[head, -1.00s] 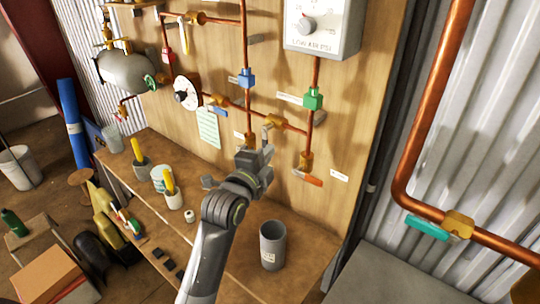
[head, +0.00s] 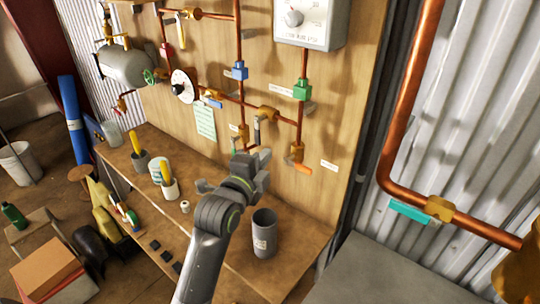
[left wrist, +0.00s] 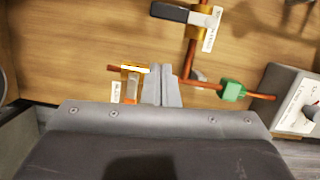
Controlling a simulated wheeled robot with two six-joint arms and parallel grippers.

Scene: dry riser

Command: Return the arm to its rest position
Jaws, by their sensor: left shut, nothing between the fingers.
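My left arm rises from the bottom centre of the head view. Its gripper (head: 254,162) is shut and empty, above the wooden bench and in front of the plywood panel with copper pipes. In the left wrist view the closed fingers (left wrist: 161,86) show with nothing between them. The brass valve with the orange handle (head: 302,168) is right of the gripper, apart from it in the picture. Another brass valve with a grey handle (head: 257,130) is just above it. My right gripper is out of view.
A grey cup (head: 264,235) stands on the bench (head: 215,240) close to the arm. Containers with yellow-handled tools (head: 169,180) stand to the left. A gauge box (head: 310,22) is high on the panel. A teal-handled valve (head: 410,211) is at right.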

